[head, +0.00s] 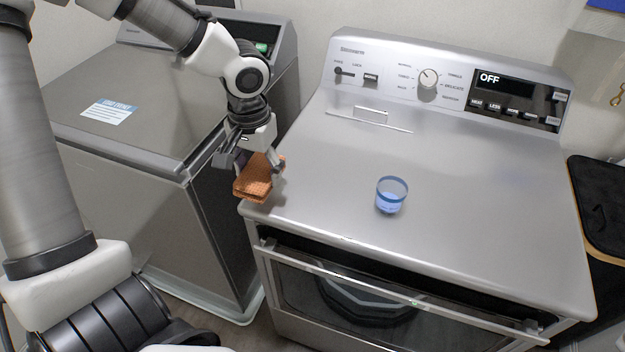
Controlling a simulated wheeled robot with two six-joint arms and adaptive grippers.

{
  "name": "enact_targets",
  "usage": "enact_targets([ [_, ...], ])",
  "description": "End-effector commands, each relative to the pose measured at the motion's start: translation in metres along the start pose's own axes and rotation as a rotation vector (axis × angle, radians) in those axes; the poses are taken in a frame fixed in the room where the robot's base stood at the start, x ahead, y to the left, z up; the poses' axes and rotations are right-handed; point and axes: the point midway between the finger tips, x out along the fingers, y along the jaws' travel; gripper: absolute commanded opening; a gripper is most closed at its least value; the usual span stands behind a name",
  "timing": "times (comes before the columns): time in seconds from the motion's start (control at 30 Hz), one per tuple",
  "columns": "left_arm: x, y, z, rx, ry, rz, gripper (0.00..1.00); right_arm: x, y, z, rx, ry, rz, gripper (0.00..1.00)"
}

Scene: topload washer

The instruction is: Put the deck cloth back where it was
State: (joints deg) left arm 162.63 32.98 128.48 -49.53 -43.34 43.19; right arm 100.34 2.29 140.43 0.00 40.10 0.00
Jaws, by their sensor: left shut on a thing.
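The deck cloth (255,182) is an orange-brown folded cloth at the front left corner of the right-hand machine's top (330,190). My left gripper (257,170) points down and is shut on the cloth, with a finger on either side of it. The cloth overlaps the machine's left edge in the picture. I cannot tell whether its underside touches the top. My right gripper is not in view.
A blue translucent cup (391,194) stands on the same top, right of the cloth. The control panel (450,90) at the back reads OFF. A second machine (130,110) with a label stands at left, across a narrow gap. A dark bin (600,205) is at right.

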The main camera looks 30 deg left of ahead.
Motion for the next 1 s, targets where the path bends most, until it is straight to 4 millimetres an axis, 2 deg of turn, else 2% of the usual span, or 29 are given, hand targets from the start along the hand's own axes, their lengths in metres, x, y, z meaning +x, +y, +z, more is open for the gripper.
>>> enact_targets([
  [0.03, -0.006, 0.009, -0.007, 0.0, -0.006, -0.011, 0.32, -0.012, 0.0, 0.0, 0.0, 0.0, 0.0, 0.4],
  [0.2, -0.002, 0.051, -0.035, 0.003, -0.002, -0.011, 0.32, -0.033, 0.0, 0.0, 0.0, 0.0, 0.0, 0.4],
  [0.3, 0.002, 0.072, -0.049, 0.003, 0.001, -0.007, 0.32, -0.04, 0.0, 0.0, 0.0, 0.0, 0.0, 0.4],
  [0.4, 0.007, 0.083, -0.055, 0.002, 0.0, -0.003, 0.32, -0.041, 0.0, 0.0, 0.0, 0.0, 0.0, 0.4],
  [0.63, 0.041, 0.085, -0.056, 0.002, -0.003, 0.0, 0.32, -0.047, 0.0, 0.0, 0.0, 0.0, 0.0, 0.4],
  [1.0, 0.048, 0.085, -0.056, 0.0, 0.0, 0.001, 0.32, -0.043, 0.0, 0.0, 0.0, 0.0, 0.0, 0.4],
])
